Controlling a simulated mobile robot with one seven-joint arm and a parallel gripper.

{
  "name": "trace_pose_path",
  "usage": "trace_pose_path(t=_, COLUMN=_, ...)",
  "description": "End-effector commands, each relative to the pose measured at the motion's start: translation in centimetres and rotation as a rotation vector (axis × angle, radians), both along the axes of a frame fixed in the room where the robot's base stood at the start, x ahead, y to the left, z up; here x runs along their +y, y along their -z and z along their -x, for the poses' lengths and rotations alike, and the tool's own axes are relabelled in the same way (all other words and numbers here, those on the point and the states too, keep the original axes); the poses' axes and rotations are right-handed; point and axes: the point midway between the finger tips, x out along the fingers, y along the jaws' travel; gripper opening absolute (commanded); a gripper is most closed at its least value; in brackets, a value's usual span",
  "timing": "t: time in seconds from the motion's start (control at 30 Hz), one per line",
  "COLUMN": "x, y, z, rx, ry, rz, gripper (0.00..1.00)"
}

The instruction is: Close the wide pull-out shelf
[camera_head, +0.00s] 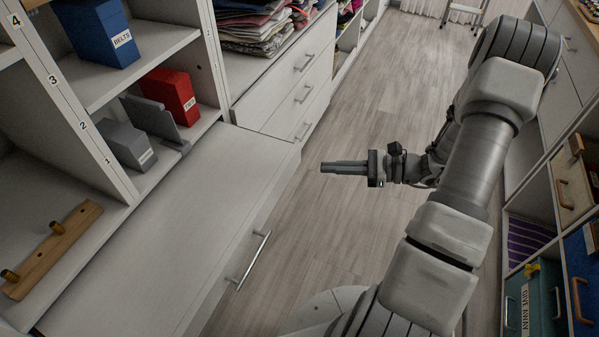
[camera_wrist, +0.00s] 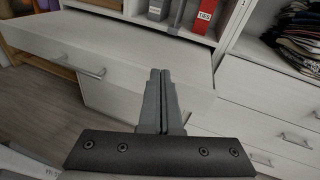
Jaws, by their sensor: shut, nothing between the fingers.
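The wide pull-out shelf (camera_head: 175,230) is a white board that sticks out from the cubby shelving at the left of the head view. Its front carries a metal bar handle (camera_head: 254,260). In the wrist view its front face (camera_wrist: 120,65) spans the left and middle, with the handle (camera_wrist: 92,73) at the left. My gripper (camera_head: 324,168) is shut and empty. It is out in front of the shelf, to the right of it in the head view, and apart from it. In the wrist view my fingertips (camera_wrist: 160,72) overlap the right part of the front face.
A red box (camera_head: 171,95), a grey box (camera_head: 126,146) and a blue box (camera_head: 99,32) stand in the cubbies. White drawers (camera_head: 290,90) with folded clothes on top stand beyond the shelf. Cabinets with bins (camera_head: 540,300) line the right.

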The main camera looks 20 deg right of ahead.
Motion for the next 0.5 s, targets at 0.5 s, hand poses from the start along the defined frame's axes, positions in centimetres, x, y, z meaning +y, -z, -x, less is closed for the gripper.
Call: trace_pose_path(t=0.5, x=-4.5, y=7.7, z=-0.8, rx=0.012, ry=0.275, rz=-0.181, gripper=0.00)
